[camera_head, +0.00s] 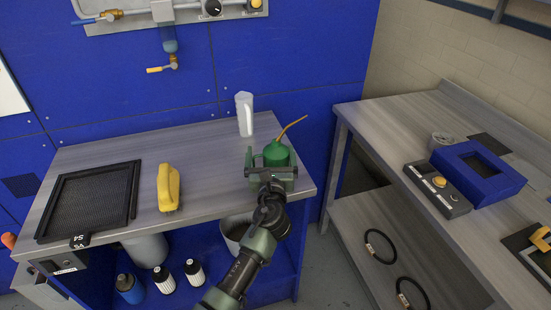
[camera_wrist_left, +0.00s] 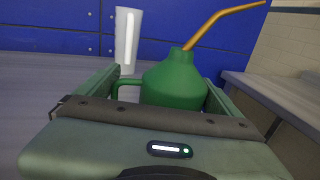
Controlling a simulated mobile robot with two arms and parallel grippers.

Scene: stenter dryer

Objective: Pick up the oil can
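The green oil can (camera_head: 277,153) stands at the right end of the grey workbench, with its thin orange-brown spout pointing up and right. My left gripper (camera_head: 271,160) is at the can, with one finger on each side of it. In the left wrist view the can (camera_wrist_left: 174,82) sits between the spread fingers, nearer the right one. Its green handle loop lies toward the left finger, with a gap there. The can's lower part is hidden by the gripper body. I cannot tell whether the right-hand finger touches the can. My right gripper is not in view.
A white cup (camera_head: 245,114) stands behind the can to the left. A yellow brush-like tool (camera_head: 168,187) and a black framed mesh (camera_head: 90,200) lie further left. A second bench (camera_head: 395,130) with a blue device (camera_head: 480,172) stands right, across a gap.

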